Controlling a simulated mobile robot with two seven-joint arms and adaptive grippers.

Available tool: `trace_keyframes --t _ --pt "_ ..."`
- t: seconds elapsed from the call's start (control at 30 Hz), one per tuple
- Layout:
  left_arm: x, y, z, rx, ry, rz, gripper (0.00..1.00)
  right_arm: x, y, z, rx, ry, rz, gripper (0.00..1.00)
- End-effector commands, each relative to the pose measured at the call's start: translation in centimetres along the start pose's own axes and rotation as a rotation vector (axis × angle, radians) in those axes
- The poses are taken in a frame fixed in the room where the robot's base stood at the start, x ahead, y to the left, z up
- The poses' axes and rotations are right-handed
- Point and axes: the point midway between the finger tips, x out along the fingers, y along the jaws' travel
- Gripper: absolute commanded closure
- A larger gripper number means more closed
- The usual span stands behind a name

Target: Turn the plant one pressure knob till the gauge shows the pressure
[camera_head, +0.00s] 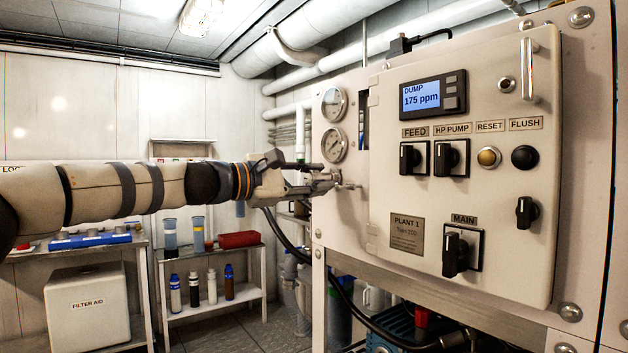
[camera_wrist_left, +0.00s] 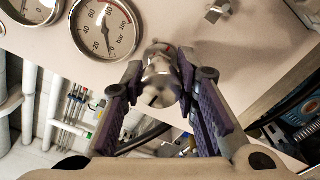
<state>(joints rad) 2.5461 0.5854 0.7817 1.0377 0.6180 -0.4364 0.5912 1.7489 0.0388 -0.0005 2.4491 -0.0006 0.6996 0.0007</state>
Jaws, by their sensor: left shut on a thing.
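My left gripper (camera_head: 332,180) comes in from the left at the face of the plant one panel (camera_head: 340,222), below two round gauges. In the left wrist view its two purple-padded fingers (camera_wrist_left: 164,92) are shut on a shiny metal pressure knob (camera_wrist_left: 160,78), one on each side. The lower gauge (camera_head: 334,145) also shows in the left wrist view (camera_wrist_left: 106,28), marked in bar. Its dark needle appears to point near the low end of the scale. The upper gauge (camera_head: 334,103) is partly cut off in the wrist view. My right gripper is in neither view.
The control box (camera_head: 470,260) stands out to the right, with a display (camera_head: 421,97) reading DUMP 175 ppm and several black switches. A shelf (camera_head: 250,300) with bottles and a red tray (camera_head: 239,239) stands behind my arm. A black hose (camera_head: 375,325) runs below the panel.

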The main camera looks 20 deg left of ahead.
Motion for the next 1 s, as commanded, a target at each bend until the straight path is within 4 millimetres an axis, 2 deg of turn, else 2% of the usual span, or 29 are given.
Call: trace_keyframes --t 1.0 --pt "0.1 -0.3 -0.4 0.96 0.003 -0.002 1.0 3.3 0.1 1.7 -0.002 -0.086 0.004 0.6"
